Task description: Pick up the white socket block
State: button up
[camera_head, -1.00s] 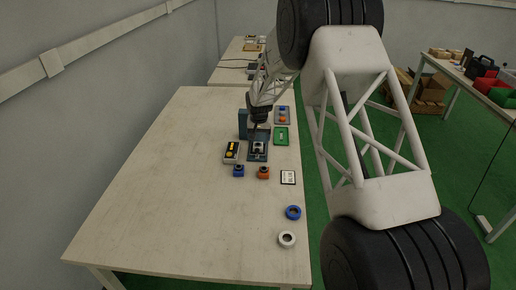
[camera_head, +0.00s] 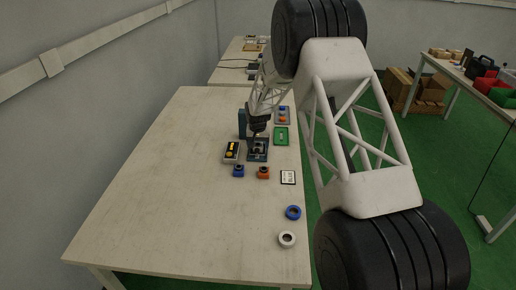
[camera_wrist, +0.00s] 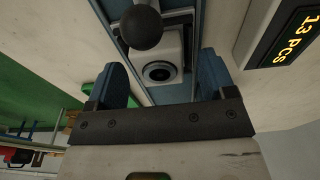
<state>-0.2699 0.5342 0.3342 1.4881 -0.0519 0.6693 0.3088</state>
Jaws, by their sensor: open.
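The white socket block (camera_wrist: 165,47), with a dark round socket in its face, sits in a blue-grey fixture (camera_wrist: 187,91) in the wrist view. In the head view the fixture (camera_head: 257,157) stands on the table among small parts, and the block is mostly hidden there. My gripper (camera_wrist: 161,66) is open, with one blue finger to the left and one to the right of the block's near end in the picture. I cannot tell how much height is left between the fingertips and the block. In the head view my gripper (camera_head: 257,134) is over the fixture.
A black ball knob (camera_wrist: 142,27) stands close to the block. A counter display reading 13 PCS (camera_wrist: 290,35) is to the right; it also shows in the head view (camera_head: 231,151). Blue (camera_head: 238,171) and orange (camera_head: 263,172) parts lie in front. The table's left side is clear.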

aim_at(258, 144)
jog(key=c, duration=1)
jog(key=shift+r, duration=0.1)
jog(key=shift+r, duration=4.9)
